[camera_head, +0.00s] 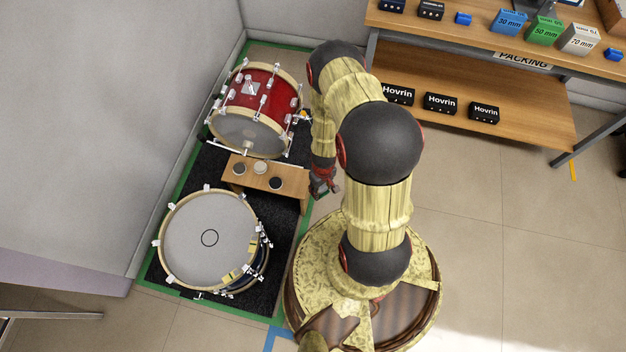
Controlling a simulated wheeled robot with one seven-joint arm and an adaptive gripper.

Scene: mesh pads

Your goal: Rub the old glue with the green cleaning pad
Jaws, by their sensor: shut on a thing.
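My gripper (325,186) is small and dark in the head view, just right of a low wooden bench. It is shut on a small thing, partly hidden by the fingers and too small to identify. I cannot make out the green cleaning pad anywhere else. Three round pieces lie on the bench (244,182): a grey disc (239,168) at the left, a pale disc (260,167) in the middle and a dark disc (275,183) at the right. I cannot make out the old glue on any of them.
A red drum (263,88) stands behind the bench and a drum with a pale head (190,235) stands in front, on a black mat (285,225). A wooden packing shelf (500,115) with boxes is at the upper right. A grey wall (110,110) bounds the left.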

